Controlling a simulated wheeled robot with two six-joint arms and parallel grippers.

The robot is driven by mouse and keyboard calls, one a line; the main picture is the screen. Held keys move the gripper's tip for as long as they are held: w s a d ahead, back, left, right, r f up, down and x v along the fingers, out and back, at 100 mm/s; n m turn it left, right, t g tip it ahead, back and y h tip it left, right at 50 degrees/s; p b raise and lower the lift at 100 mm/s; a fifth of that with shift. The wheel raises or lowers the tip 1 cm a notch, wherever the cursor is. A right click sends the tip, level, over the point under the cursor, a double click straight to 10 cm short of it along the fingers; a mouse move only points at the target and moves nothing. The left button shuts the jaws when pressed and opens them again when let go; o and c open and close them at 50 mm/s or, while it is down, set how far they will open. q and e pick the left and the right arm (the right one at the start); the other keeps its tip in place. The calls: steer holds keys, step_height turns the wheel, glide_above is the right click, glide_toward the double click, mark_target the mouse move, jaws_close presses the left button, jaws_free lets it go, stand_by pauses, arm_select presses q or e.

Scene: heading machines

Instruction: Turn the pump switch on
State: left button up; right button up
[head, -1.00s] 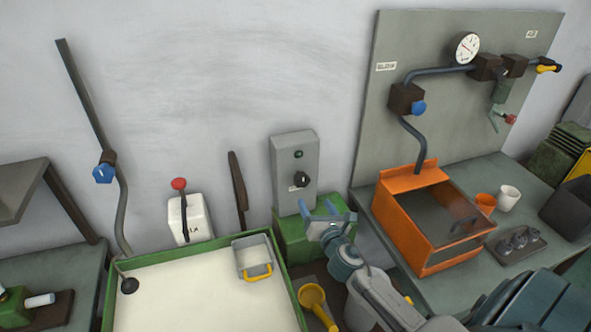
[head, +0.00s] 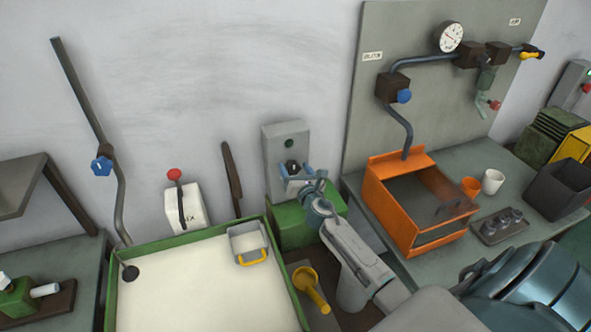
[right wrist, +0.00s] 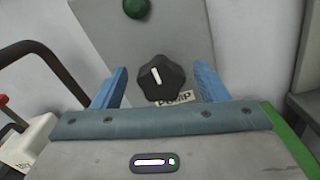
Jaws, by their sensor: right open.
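The pump switch is a black lobed knob (right wrist: 161,79) with a white pointer line, on a grey box (head: 284,144) against the wall. In the right wrist view the pointer stands near upright, tilted slightly left at the top, and a "PUMP" label (right wrist: 174,100) is partly hidden below the knob. A dark green lamp (right wrist: 137,8) sits above it. My right gripper (head: 297,170) is open. Its blue fingers stand on either side of the knob, and I cannot tell if they touch it. My left gripper is not in view.
A green tank (head: 262,222) with pale liquid stands in front, with a grey basket (head: 247,241) at its edge. A red-topped lever (head: 174,176) is to the left. An orange box (head: 372,192) stands on the right bench. A yellow funnel (head: 308,281) is near my right arm.

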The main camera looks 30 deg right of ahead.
steer(key=shift+w+f, duration=0.2)
steer(key=shift+c, duration=0.5)
steer(key=c, duration=0.9)
steer(key=shift+m, duration=0.3)
steer(key=m+b, duration=0.1)
steer(key=m, duration=0.2)
steer(key=shift+d+f+m+b, duration=0.1)
steer(key=shift+f+m+b, duration=0.1)
steer(key=shift+m+b, duration=0.15)
steer(key=m+b, duration=0.2)
steer(key=m, duration=0.2)
steer(key=shift+f+m, duration=0.1)
steer(key=shift+m, duration=0.15)
steer(key=m+b, duration=0.1)
steer(key=m, duration=0.1)
steer(key=m+b, duration=0.1)
steer(key=m, duration=0.1)
steer(key=shift+d+f+m+b, duration=0.1)
steer(key=shift+f+m+b, duration=0.1)
steer(key=shift+m+b, duration=1.55)
steer(key=shift+m, duration=0.75)
